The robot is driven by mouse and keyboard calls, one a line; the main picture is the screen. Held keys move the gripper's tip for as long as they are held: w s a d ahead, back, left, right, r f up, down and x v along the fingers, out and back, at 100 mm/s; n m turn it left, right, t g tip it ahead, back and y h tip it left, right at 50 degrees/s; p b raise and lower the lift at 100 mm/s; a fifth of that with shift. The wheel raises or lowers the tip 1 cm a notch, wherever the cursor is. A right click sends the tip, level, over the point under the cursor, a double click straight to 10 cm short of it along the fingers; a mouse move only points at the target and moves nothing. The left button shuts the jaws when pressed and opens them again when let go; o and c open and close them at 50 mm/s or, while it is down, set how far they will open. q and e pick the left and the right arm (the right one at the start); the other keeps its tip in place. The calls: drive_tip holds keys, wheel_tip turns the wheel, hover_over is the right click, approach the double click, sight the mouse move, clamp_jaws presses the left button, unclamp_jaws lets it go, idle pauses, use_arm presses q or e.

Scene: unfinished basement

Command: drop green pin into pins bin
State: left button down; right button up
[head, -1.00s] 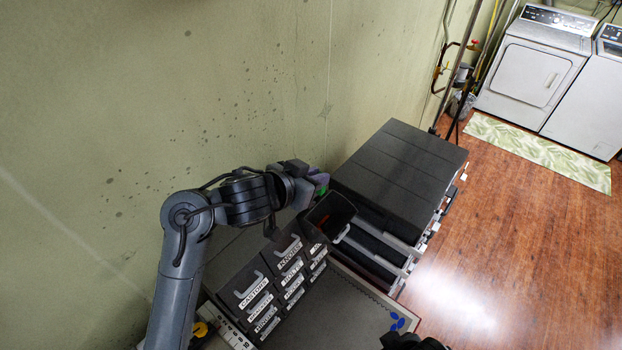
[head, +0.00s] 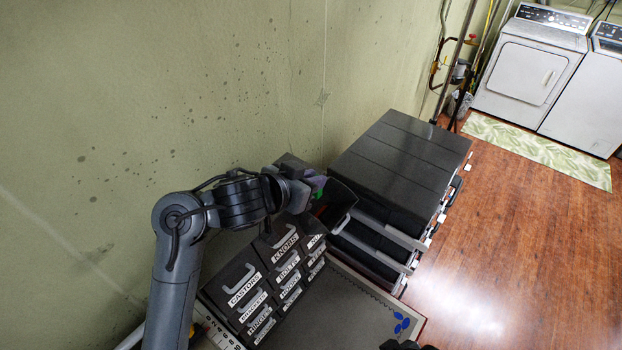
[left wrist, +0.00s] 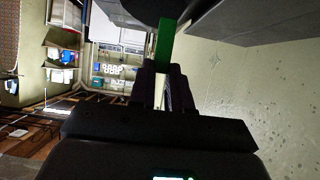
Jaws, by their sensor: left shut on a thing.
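My left gripper (head: 319,184) is shut on the green pin (left wrist: 165,42). In the left wrist view the pin sticks out past the fingertips (left wrist: 161,72). In the head view the pin is mostly hidden by the gripper. The gripper is at the left rim of an open black bin (head: 341,200), which juts out at the far end of the top row of drawers. No label on this bin can be read. A small red-orange spot shows by its left side.
Black labelled drawers (head: 268,282), among them CASTORS and KNOBS, stand left of the bin. A large black cabinet (head: 400,165) with pulled-out drawers is close on the right. A grey mat (head: 365,310) with blue pieces (head: 402,323) lies in front. The wall is behind.

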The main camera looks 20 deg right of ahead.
use_arm(q)
drive_tip(key=c, duration=1)
unclamp_jaws()
drive_tip(key=p+v, duration=0.2)
drive_tip(key=v, duration=0.9)
drive_tip(key=shift+d, duration=0.1)
